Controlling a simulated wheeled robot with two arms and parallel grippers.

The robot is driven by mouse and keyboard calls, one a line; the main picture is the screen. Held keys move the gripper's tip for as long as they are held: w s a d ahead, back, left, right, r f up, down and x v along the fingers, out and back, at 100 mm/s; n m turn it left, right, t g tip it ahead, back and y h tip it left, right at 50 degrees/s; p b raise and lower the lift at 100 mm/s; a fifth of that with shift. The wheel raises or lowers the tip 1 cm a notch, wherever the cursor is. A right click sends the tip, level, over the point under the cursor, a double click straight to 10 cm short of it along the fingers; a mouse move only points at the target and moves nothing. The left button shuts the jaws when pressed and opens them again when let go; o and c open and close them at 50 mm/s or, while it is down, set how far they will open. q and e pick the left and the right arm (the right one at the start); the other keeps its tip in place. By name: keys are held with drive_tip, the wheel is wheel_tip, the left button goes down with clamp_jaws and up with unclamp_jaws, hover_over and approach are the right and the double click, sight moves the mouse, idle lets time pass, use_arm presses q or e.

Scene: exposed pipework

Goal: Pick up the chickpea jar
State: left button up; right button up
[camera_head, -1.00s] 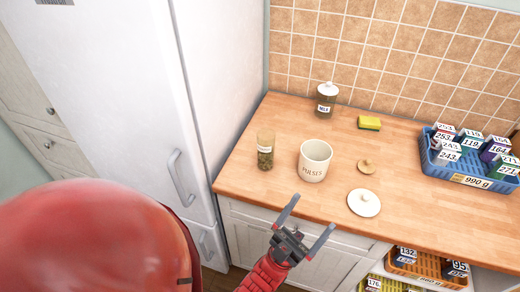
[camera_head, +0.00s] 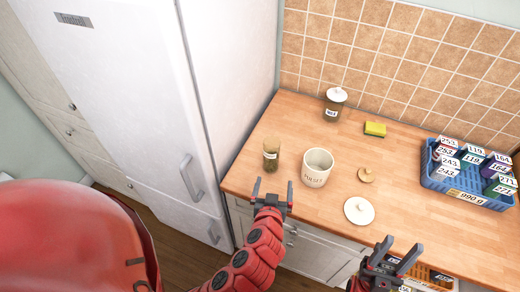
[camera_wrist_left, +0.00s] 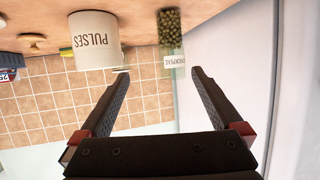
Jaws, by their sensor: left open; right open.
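The chickpea jar (camera_head: 271,155) is a clear jar with a pale label and greenish-brown contents. It stands upright on the wooden counter, left of the white pulses pot. In the left wrist view the jar (camera_wrist_left: 170,30) appears upside down, with its label facing me. My left gripper (camera_head: 273,186) is open and empty, just in front of the jar at the counter's front edge. In the left wrist view the jar shows beyond the gap between its fingers (camera_wrist_left: 153,88), apart from them. My right gripper (camera_head: 401,249) is open and empty, low on the right.
The white PULSES pot (camera_head: 316,168) stands open close right of the jar. A wooden lid (camera_head: 366,175), white lid (camera_head: 359,211), yellow sponge (camera_head: 375,129), lidded jar (camera_head: 334,105) and blue crate (camera_head: 465,190) are also on the counter. The fridge (camera_head: 190,110) stands to the left.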

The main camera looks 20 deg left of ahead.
sight(270, 161)
use_arm(q)
drive_tip(key=shift+n+y, duration=0.4)
drive_tip(key=shift+y, duration=0.1)
drive_tip(key=b+x, duration=0.3)
drive_tip(key=a+b+x, duration=0.1)
drive_tip(key=b+x, duration=0.2)
drive_tip(key=b, duration=0.1)
drive_tip(key=b+x, duration=0.3)
drive_tip(key=b, duration=0.1)
drive_tip(key=shift+s+a+f, duration=0.1)
drive_tip(key=shift+a+f, duration=0.3)
drive_tip(key=shift+f, duration=0.1)
drive_tip(key=shift+w+a+f+g, duration=0.1)
drive_tip(key=shift+w+g, duration=0.05)
drive_tip(key=shift+w, duration=0.3)
drive_tip(key=shift+w+a+f+g, duration=0.1)
drive_tip(key=shift+w+g, duration=0.05)
drive_tip(key=shift+w, duration=0.45)
drive_tip(key=shift+w+a+p, duration=0.15)
drive_tip(key=shift+w+p, duration=0.25)
drive_tip(key=shift+p, duration=0.15)
drive_tip(key=p+x, duration=0.1)
drive_tip(key=x, duration=0.2)
drive_tip(key=shift+w+f+p, duration=0.25)
drive_tip(key=shift+w+p, duration=0.1)
drive_tip(key=shift+p, duration=0.05)
drive_tip(key=shift+w+f, duration=0.2)
drive_tip(key=shift+f, duration=0.05)
